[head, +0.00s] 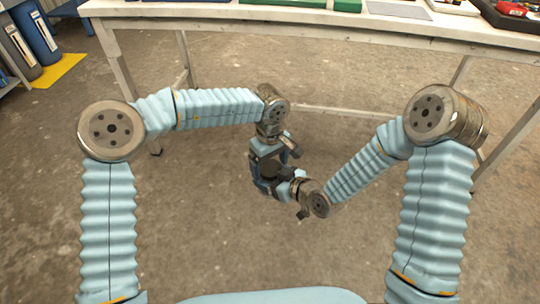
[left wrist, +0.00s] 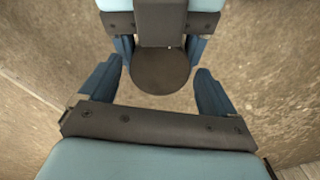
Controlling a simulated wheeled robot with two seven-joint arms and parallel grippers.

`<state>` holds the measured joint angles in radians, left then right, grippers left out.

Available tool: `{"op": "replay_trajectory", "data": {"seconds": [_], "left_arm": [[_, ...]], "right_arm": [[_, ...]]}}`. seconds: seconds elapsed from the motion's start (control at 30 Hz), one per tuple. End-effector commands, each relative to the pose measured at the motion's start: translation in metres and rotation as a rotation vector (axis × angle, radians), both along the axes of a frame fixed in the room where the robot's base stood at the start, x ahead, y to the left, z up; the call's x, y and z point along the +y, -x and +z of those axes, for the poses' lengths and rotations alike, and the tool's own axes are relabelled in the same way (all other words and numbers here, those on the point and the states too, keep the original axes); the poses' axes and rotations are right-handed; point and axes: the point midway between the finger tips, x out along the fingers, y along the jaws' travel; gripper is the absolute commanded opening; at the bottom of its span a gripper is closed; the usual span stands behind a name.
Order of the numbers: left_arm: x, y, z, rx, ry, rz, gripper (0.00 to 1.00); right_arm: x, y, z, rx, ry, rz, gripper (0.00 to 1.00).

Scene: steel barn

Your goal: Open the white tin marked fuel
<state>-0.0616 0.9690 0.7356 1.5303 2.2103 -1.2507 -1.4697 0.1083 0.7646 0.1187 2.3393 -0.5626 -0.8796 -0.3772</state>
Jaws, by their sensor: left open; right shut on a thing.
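My left gripper (head: 263,172) and my right gripper (head: 277,186) are close together in the middle of the head view, above the floor and in front of the bench. In the left wrist view the left gripper's blue fingers stand apart and open. The right gripper's fingers show beyond them, shut on a dark round thing (left wrist: 160,75) that lies between the left fingers with gaps at both sides. I cannot tell whether this is part of the fuel tin. No white body and no fuel marking can be made out in either view.
A long white bench (head: 230,12) crosses the top of the head view. A green case (head: 300,4) and a dark tray with a red thing (head: 512,9) are on it. Blue cylinders (head: 38,35) stand at the far left near a yellow mat (head: 57,72). The concrete floor is clear.

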Motion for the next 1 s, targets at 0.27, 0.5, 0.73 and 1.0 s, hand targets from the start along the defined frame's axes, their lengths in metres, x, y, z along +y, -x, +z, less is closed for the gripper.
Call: {"op": "replay_trajectory", "data": {"seconds": [0.27,0.5,0.73,1.0], "left_arm": [[-0.0001,0.0000,-0.0016,-0.001,0.001,0.000,0.89],[-0.0002,0.0000,-0.0014,-0.001,0.001,0.000,0.52],[-0.0004,0.0000,-0.0010,0.000,0.001,0.044,0.34],[-0.0001,0.0000,-0.0009,0.000,-0.001,0.299,0.33]], "right_arm": [[0.0003,-0.0003,0.0008,-0.002,-0.001,0.000,0.00],[0.0003,-0.0003,0.0008,-0.002,-0.001,0.000,0.00],[0.0002,-0.0003,0.0008,-0.002,-0.001,0.000,0.00],[0.0002,-0.0003,0.0006,-0.002,-0.001,0.000,0.00]]}}
